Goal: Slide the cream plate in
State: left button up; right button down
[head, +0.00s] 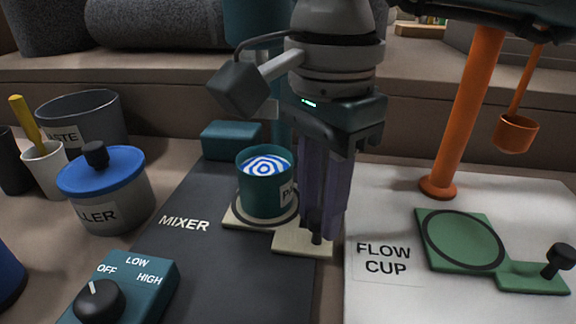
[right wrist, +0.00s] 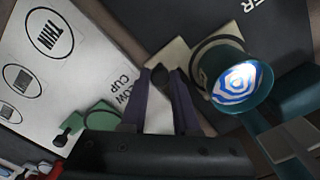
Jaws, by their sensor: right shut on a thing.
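The cream plate (head: 290,243) lies on the dark mixer base (head: 205,190), its tab pointing toward the front right. A teal cup (head: 262,195) with blue-and-white swirled contents stands upright on the plate's ringed part. A dark knob (head: 316,238) rises from the tab. My right gripper (head: 322,222) points down and is shut on this knob. In the right wrist view, the fingertips (right wrist: 160,78) meet at the knob, and the cup (right wrist: 238,80) stands just right of them. The gripper hides part of the cup's label. My left gripper is not in view.
The teal mixer post rises behind the cup. A control box (head: 140,285) with a dial is at front left. A blue-lidded pot (head: 105,195) stands left. On the right, a white board holds a green plate (head: 500,262) and an orange post (head: 470,120) with a hanging cup (head: 516,133).

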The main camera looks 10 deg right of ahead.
jog(key=c, duration=0.7)
grip_release()
jog(key=shift+w, duration=0.2)
jog(key=shift+o, duration=0.2)
notch_tip(320, 180, up, 10)
jog(key=p, duration=0.3)
